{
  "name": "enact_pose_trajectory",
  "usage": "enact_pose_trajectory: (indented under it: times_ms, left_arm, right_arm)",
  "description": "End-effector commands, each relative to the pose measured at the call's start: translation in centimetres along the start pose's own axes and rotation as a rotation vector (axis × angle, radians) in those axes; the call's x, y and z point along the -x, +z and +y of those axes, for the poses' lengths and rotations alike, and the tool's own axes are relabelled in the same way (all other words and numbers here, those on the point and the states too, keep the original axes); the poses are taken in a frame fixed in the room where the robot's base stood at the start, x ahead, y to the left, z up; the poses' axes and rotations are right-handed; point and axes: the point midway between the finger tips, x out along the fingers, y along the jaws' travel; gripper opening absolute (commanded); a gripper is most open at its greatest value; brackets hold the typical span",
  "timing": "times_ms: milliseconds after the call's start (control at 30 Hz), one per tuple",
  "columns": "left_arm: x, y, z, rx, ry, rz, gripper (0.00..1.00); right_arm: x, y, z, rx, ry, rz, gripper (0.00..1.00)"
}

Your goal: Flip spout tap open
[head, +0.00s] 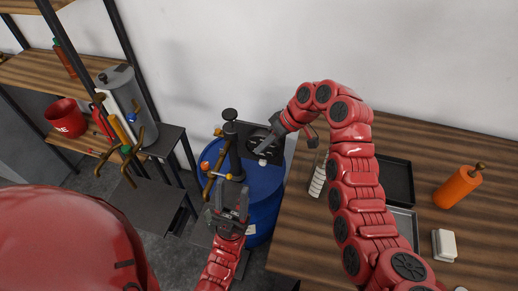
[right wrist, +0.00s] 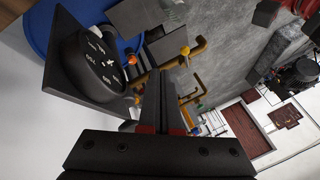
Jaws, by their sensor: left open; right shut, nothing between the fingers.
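A blue drum (head: 265,190) stands on the floor between the shelf and the wooden table. A black post with a brass tap (head: 209,182) and small coloured knobs rises over its left side. In the right wrist view brass pipes (right wrist: 198,46) with orange and yellow ends show past my fingers. Which part is the spout tap, and whether it is open, I cannot tell. My left gripper (head: 231,196) is open, just below the post; contact is unclear. My right gripper (head: 266,147) is shut and empty above the drum; it also shows in the right wrist view (right wrist: 163,85).
A black dial (right wrist: 98,62) with white marks sits by the drum. A grey cylinder (head: 124,88) with more brass taps stands at the left shelf. The wooden table (head: 300,235) holds a black tray (head: 398,182), an orange bottle (head: 457,188) and a white block (head: 443,245).

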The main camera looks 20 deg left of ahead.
Motion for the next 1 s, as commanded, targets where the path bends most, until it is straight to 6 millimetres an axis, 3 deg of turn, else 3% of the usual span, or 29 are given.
enact_pose_trajectory:
  times_ms: [400, 700, 1000]
  left_arm:
    - [-3.4, -0.6, -0.2, 0.000, 0.000, 0.000, 0.50]
    - [-5.5, -0.9, -0.3, 0.000, 0.000, 0.000, 0.50]
    - [-5.6, -0.9, -0.3, 0.000, 0.000, 0.000, 0.50]
  right_arm:
    - [-7.6, 0.1, -0.3, -0.002, -0.005, -0.005, 0.00]
    - [-9.3, 0.2, -2.9, -0.001, -0.003, -0.002, 0.00]
    - [-9.9, 0.4, -3.3, -0.002, -0.002, -0.002, 0.00]
